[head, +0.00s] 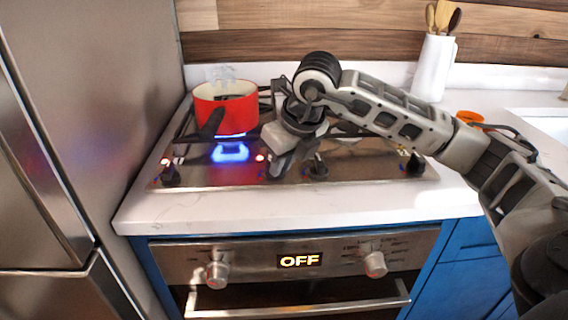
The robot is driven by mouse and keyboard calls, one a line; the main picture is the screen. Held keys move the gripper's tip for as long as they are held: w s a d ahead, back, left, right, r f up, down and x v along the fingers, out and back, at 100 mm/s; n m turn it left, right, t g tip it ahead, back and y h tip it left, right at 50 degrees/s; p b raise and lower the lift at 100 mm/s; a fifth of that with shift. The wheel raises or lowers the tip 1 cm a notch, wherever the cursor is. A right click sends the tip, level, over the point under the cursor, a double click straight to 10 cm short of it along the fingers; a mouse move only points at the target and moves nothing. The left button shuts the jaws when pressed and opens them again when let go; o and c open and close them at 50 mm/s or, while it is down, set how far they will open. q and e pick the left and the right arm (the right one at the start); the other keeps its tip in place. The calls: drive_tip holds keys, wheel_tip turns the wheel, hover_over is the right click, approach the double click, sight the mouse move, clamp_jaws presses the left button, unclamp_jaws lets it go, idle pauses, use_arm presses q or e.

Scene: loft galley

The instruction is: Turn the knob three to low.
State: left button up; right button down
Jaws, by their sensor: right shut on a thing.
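A steel cooktop (225,176) has a row of black knobs along its front edge. My right gripper (277,168) reaches down to the front edge and is shut on a cooktop knob, the second from the left, which its fingers mostly hide. Another knob (318,167) stands just right of the gripper, apart from it. One knob (170,175) is at the far left and one (414,164) at the far right. Which knob is numbered three, and the held knob's setting, I cannot read. My left gripper is out of view.
A red pot (228,112) stands on the left burner, with a blue flame (230,152) glowing in front. Small red lights show near two knobs. A white utensil holder (433,68) stands at the back. The front counter strip is clear.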

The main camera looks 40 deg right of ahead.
drive_tip(key=shift+r+m, duration=0.1)
drive_tip(key=shift+m, duration=0.2)
drive_tip(key=c, duration=1.4)
unclamp_jaws()
drive_tip(key=v, duration=1.6)
drive_tip(key=shift+a, duration=0.1)
